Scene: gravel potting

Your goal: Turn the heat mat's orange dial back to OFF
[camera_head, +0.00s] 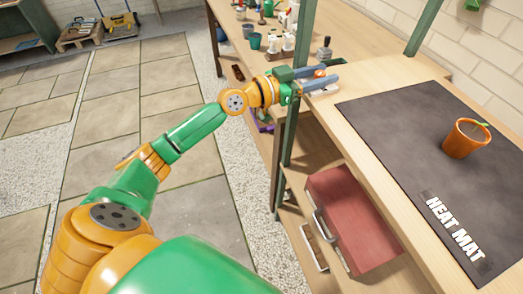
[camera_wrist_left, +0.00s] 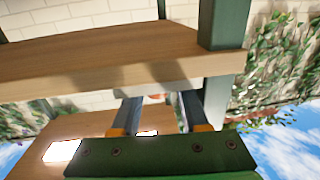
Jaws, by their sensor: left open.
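The dark heat mat (camera_head: 390,125) lies on the wooden bench at the right, with a white HEAT MAT label near its front edge. My left gripper (camera_head: 331,75) is open at the bench's left end, beyond the mat's far left corner. A small orange-red part, which looks like the dial (camera_head: 319,73), shows between its two grey-blue fingers. In the left wrist view the open fingers (camera_wrist_left: 160,106) point at the bench edge, with a small reddish patch between them. Whether they touch the dial, and the dial's setting, I cannot tell. My right gripper is out of view.
An orange pot (camera_head: 465,139) with a seedling stands on the mat. A green post (camera_head: 295,110) rises close beside my left gripper. Bottles and small pots crowd the far bench. A red toolbox (camera_head: 350,215) sits on the shelf below.

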